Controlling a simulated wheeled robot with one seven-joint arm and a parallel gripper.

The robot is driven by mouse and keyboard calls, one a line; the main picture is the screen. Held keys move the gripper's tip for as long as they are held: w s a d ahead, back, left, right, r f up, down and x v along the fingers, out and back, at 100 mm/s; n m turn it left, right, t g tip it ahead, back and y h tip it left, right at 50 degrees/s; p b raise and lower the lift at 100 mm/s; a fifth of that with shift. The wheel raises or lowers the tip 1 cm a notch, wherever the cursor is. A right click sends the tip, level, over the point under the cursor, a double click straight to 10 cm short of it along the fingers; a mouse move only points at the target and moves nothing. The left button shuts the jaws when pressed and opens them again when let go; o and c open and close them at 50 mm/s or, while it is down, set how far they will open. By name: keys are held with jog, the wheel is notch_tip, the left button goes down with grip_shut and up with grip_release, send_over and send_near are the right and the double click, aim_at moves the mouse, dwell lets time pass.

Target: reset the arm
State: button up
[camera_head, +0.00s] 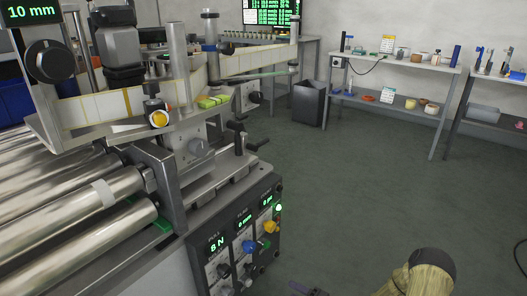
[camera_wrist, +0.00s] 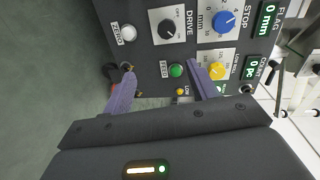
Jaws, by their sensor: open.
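My gripper (camera_wrist: 162,71) is open, with its two purple fingers apart and nothing seen between them but the panel behind. In the head view part of my gripper (camera_head: 308,290) shows at the bottom edge, right of the machine's control panel (camera_head: 237,264). My arm (camera_head: 420,274) shows at the bottom right, partly cut off by the frame. In the wrist view the panel fills the upper part, with a green button (camera_wrist: 176,71), a black drive knob (camera_wrist: 170,28), a blue knob (camera_wrist: 223,20) and a yellow knob (camera_wrist: 217,70). I cannot tell whether a finger touches the panel.
The labelling machine with steel rollers (camera_head: 60,215) fills the left. A dark bin (camera_head: 309,103) stands beyond it, and shelves (camera_head: 395,65) with small items line the back wall. The green floor (camera_head: 370,170) on the right is clear.

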jog(key=d+r+n+g+h+p, duration=0.25)
jog(key=r+h, duration=0.25)
jog(key=r, duration=0.4)
jog(key=d+r+n+g+h+p, duration=0.2)
jog(key=d+r+n+h, duration=0.1)
jog(key=r+h, duration=0.4)
jog(key=s+a+r+n+g+h+p, duration=0.1)
jog(key=s+a+r+g+p, duration=0.2)
jog(key=s+r, duration=1.55)
jog(key=w+p+v, duration=0.3)
jog(key=p+v, duration=0.9)
jog(key=w+r+p+v, duration=0.1)
jog(key=w+p+v, duration=0.1)
jog(key=p+v, duration=1.1)
jog(key=w+r+p+v, duration=0.1)
jog(key=w+p+v, duration=0.2)
jog(key=p+v, duration=0.9)
jog(key=shift+w+d+r+p, duration=0.25)
jog(key=shift+w+p, duration=0.2)
jog(key=shift+w, duration=0.2)
